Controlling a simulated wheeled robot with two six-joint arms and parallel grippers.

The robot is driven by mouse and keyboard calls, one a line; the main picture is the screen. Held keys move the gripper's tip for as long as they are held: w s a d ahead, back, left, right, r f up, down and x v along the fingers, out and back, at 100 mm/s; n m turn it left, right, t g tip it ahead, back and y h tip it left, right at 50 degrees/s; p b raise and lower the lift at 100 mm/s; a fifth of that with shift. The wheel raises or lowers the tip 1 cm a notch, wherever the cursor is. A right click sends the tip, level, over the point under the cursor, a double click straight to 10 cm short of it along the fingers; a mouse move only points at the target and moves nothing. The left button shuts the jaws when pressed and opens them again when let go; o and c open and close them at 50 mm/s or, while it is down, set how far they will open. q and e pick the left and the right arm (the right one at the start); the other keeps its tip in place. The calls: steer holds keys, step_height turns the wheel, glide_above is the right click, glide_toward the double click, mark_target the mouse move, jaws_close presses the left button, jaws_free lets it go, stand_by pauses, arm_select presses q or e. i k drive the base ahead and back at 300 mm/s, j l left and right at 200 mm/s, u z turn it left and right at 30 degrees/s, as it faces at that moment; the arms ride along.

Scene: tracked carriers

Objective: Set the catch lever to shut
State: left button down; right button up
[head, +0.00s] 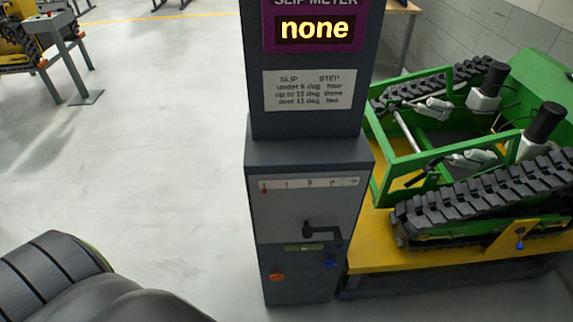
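A grey cabinet (265,218) stands in the middle of the head view. Its front carries a black crank-like handle (322,233), with a small greenish display strip (304,247) just below it. Lower down are an orange knob (277,277) on the left and a small blue part (330,263) on the right. Another small blue-tipped lever or knob (520,238) shows on the yellow bench at right. No readable label marks any of these as the catch lever, and I cannot tell whether it is shut. Neither of my grippers shows in this view.
Above the cabinet a purple slip meter (315,28) reads "none", over a slip and step card (311,89). At right, a green tracked carrier (470,165) stands on a yellow bench (375,245). Grey floor (150,150) is open at left. A grey pedestal (75,60) stands far left.

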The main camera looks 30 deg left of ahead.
mark_target(519, 246)
steer(key=i+l+z, duration=0.1)
steer(key=i+l, duration=0.2)
steer(key=l, duration=0.35)
steer(key=i+l+z, duration=0.1)
steer(key=i+l, duration=0.2)
steer(key=l, duration=0.3)
steer(key=i+l+z, duration=0.1)
steer(key=i+l, duration=0.2)
steer(key=l, duration=0.3)
steer(key=i+l+z, duration=0.15)
steer(key=i+l, duration=0.2)
steer(key=l, duration=0.2)
steer(key=i+l+z, duration=0.1)
steer(key=i+l, duration=0.3)
steer(key=l, duration=0.1)
